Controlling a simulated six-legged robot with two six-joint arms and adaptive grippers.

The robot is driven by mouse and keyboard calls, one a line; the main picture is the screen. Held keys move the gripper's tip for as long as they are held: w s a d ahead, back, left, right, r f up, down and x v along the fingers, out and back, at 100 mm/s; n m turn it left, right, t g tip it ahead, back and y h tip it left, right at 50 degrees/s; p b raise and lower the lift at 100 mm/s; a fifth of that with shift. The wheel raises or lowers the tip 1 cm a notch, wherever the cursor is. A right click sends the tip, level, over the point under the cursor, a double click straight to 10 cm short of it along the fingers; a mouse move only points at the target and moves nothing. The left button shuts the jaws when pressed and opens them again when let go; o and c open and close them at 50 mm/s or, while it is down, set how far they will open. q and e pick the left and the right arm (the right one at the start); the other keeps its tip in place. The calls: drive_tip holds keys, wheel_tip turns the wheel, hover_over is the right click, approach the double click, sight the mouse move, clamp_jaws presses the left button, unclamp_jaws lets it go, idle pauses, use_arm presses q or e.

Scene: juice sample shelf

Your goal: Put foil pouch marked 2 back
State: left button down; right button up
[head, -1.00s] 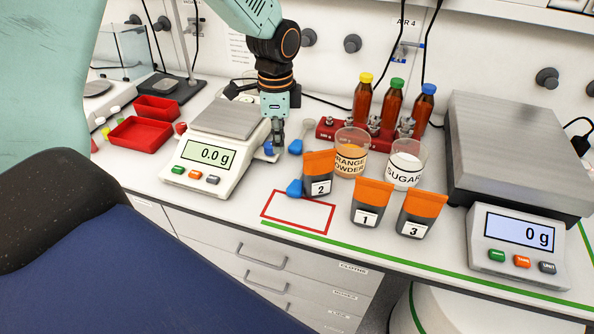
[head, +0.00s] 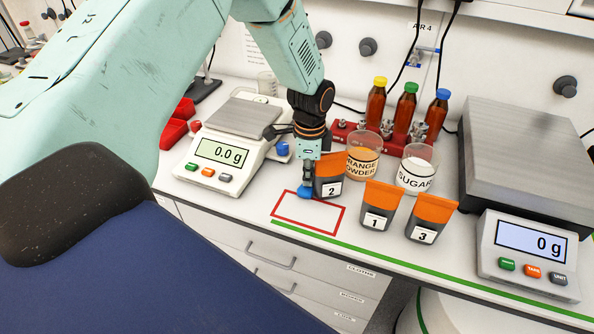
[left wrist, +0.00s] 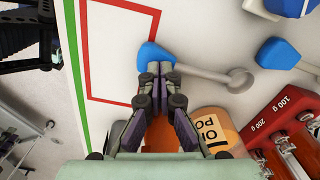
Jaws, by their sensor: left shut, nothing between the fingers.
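The foil pouch marked 2 (head: 329,176), dark with an orange top, stands upright at the back right of a red outlined rectangle in the head view. My left gripper (head: 307,186) is at the pouch's left side, pointing down, shut and empty. In the left wrist view the shut fingertips (left wrist: 155,72) are by the blue end of a spoon (left wrist: 155,57). An orange patch shows beneath the fingers there; I cannot tell whether it is the pouch. Pouches marked 1 (head: 376,207) and 3 (head: 430,218) stand to the right. My right gripper is not in view.
The orange powder beaker (head: 363,163) and sugar beaker (head: 414,173) stand close behind the pouches. Bottles (head: 404,108) stand farther back. A small scale (head: 220,155) is left, a large scale (head: 530,245) right. The outlined rectangle's inside is bare.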

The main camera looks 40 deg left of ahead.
use_arm(q)
drive_tip(key=shift+w+d, duration=0.15)
drive_tip(key=shift+d, duration=0.1)
drive_tip(key=shift+s+a, duration=0.2)
drive_tip(key=shift+a, duration=0.1)
drive_tip(key=shift+w+d+f, duration=0.1)
drive_tip(key=shift+w+d, duration=0.3)
drive_tip(key=shift+d, duration=0.25)
drive_tip(key=shift+w+d, duration=0.35)
drive_tip(key=shift+d, duration=0.3)
drive_tip(key=shift+a, duration=0.1)
drive_tip(key=shift+s+a, duration=0.15)
drive_tip(key=shift+s, duration=0.1)
